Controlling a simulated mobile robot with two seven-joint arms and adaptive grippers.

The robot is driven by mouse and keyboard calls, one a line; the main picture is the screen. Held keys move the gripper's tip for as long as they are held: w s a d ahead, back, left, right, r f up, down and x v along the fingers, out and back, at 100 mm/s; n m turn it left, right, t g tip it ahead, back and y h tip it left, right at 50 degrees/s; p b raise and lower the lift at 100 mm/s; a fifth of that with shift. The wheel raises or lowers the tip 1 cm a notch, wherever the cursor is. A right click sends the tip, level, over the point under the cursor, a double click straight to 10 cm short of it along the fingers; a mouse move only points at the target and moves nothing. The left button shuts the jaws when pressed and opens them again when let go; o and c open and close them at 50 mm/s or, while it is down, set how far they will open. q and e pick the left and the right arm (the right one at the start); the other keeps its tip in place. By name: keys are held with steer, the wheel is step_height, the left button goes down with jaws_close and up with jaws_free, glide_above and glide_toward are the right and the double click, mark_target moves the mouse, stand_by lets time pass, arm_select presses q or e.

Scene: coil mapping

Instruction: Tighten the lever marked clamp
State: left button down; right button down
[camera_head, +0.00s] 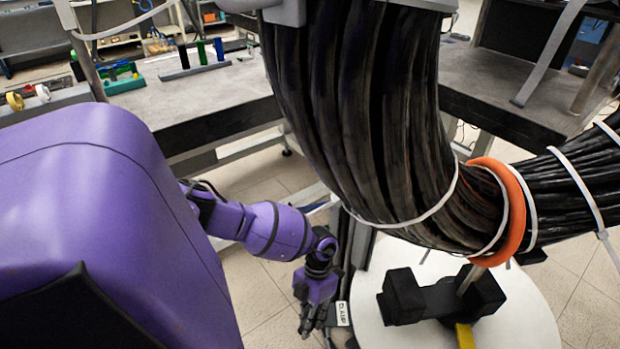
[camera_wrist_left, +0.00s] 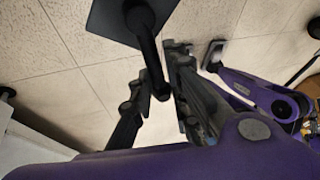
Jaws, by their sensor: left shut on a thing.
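My left gripper (camera_head: 313,318) points down beside a small white label marked CLAMP (camera_head: 343,313), under the big cable bundle. In the left wrist view, my left gripper (camera_wrist_left: 158,105) is shut on the black lever (camera_wrist_left: 150,55). The lever is a bar with a rounded pivot end by a dark square plate, and its other end lies between the fingers. In the head view the lever is mostly hidden by the gripper and cannot be made out clearly.
A thick black cable bundle (camera_head: 360,110) with white ties and an orange ring (camera_head: 512,215) hangs close above and to the right. A black block (camera_head: 420,297) stands on a white round base (camera_head: 530,318). Grey workbenches (camera_head: 190,97) stand behind. Tiled floor (camera_head: 265,285) is open below.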

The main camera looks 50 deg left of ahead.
arm_select(q)
steer(key=shift+w+a+r, duration=0.15)
steer(key=shift+w+r, duration=0.1)
steer(key=shift+w, duration=0.05)
steer(key=c, duration=1.7)
jaws_free()
steer(key=shift+s, duration=0.1)
steer(key=shift+s+f, duration=0.1)
arm_select(e)
steer(key=shift+w, duration=0.2)
steer(key=shift+w, duration=0.1)
arm_select(q)
steer(key=shift+r, duration=0.25)
steer(key=v, duration=1.1)
steer(key=shift+a+r, duration=0.1)
steer(key=shift+r, duration=0.1)
arm_select(e)
steer(key=shift+s, duration=0.2)
